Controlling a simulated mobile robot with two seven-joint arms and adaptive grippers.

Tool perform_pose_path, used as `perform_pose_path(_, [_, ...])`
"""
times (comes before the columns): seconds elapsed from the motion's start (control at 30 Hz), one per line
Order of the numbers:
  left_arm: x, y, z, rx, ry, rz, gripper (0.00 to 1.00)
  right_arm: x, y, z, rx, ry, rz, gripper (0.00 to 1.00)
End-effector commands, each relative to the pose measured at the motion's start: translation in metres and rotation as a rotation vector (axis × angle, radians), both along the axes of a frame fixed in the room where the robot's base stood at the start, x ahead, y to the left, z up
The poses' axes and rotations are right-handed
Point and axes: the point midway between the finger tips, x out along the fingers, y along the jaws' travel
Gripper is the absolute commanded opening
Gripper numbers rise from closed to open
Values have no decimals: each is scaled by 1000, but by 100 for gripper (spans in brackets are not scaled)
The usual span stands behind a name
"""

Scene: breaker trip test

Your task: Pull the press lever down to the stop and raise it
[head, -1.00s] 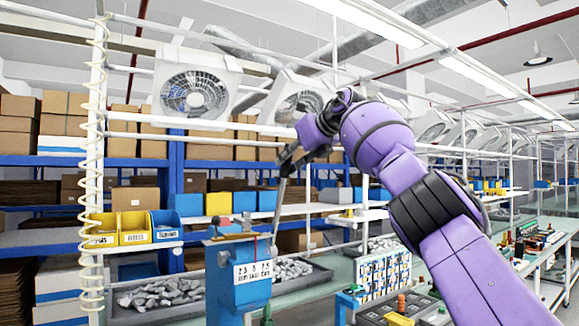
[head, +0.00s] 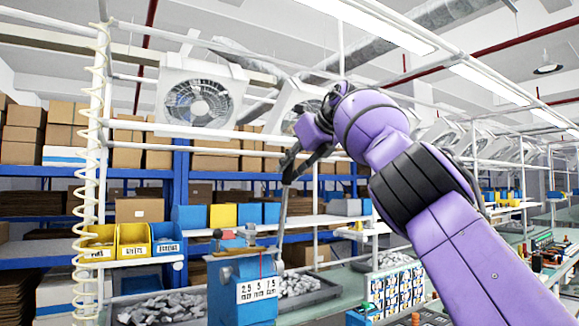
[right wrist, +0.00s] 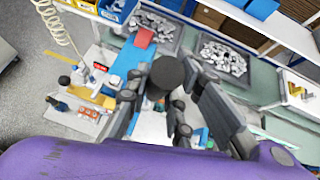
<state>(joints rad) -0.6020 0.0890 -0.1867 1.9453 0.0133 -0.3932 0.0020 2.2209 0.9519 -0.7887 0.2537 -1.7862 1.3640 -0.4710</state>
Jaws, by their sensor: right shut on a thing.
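The press is a blue upright body (head: 236,300) with a white number plate (head: 258,288) at the lower middle of the head view. Its lever (head: 281,225) is a thin grey rod, standing nearly upright at the right of the body. My right gripper (head: 288,172) is at the lever's upper end, well above the press body, and is shut on it. In the right wrist view a dark round knob (right wrist: 168,73) sits between the fingers of my right gripper (right wrist: 160,110). The fingers hide part of it. My left gripper is not in view.
Grey trays of metal parts (head: 165,308) lie behind the press. A white panel of small modules (head: 396,290) stands at the right. Shelves with boxes fill the back.

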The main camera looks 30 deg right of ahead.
Motion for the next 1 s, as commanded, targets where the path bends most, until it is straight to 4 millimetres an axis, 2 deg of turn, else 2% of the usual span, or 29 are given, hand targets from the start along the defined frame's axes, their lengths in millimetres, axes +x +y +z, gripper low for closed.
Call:
perform_pose_path(0.13, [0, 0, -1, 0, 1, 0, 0, 1, 0, -5, 3, 12, -1, 0])
perform_pose_path(0.17, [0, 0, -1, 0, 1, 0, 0, 1, 0, -5, 3, 12, -1, 22])
perform_pose_path(0.3, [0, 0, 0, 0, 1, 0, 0, 1, 0, -4, 1, 10, 0, 40])
perform_pose_path(0.73, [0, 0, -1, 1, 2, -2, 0, -4, -2, 2, 0, 1, 1, 40])
perform_pose_path(0.87, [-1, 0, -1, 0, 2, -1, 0, -14, -5, 10, -1, 0, 1, 40])
perform_pose_path(1.0, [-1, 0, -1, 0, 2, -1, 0, -32, -10, 22, -3, -1, -1, 40])
